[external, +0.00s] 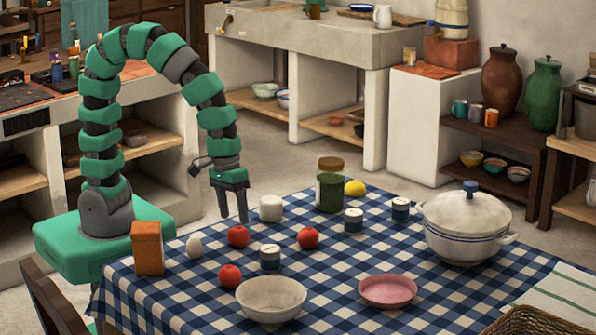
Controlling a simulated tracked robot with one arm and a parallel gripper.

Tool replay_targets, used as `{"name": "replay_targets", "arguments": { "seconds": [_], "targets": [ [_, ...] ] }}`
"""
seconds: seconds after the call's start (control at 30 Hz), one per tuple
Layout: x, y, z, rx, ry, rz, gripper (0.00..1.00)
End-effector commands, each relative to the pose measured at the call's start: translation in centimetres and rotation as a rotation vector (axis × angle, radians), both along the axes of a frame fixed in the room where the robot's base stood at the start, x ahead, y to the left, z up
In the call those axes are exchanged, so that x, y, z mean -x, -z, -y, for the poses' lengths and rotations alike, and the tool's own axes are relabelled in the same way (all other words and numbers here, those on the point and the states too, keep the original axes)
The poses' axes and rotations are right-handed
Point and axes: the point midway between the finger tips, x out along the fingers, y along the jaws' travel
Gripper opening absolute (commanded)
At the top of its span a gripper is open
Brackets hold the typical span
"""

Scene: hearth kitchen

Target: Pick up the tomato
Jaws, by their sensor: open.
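Three red tomatoes lie on the checked tablecloth: one (238,236) nearest my gripper, one (308,237) to its right, and one (230,275) nearer the front, left of the white bowl. My gripper (233,219) points down above the table's back left edge, just behind and above the nearest tomato in the picture. Its fingers are open and empty. I cannot tell the exact gap between the fingers and that tomato.
An egg (194,246) and an orange box (147,248) stand at left. A white cup (271,208), small jar (270,257), green jar (331,190) and lemon (355,188) stand nearby. The white bowl (271,299), pink bowl (387,291) and lidded pot (467,225) occupy the front and right.

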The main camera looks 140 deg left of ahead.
Motion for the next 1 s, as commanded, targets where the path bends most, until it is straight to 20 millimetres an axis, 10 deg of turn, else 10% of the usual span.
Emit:
{"name": "replay_targets", "arguments": {
  "seconds": [0.67,0.87,1.0],
  "targets": [
    [-1.2,5.1,0.0,0.0,0.001,0.0,0.69],
    [-1.2,5.0,0.0,0.0,0.001,-0.001,0.22],
    [-1.2,5.0,0.0,0.0,0.001,0.0,0.21]
  ]
}}
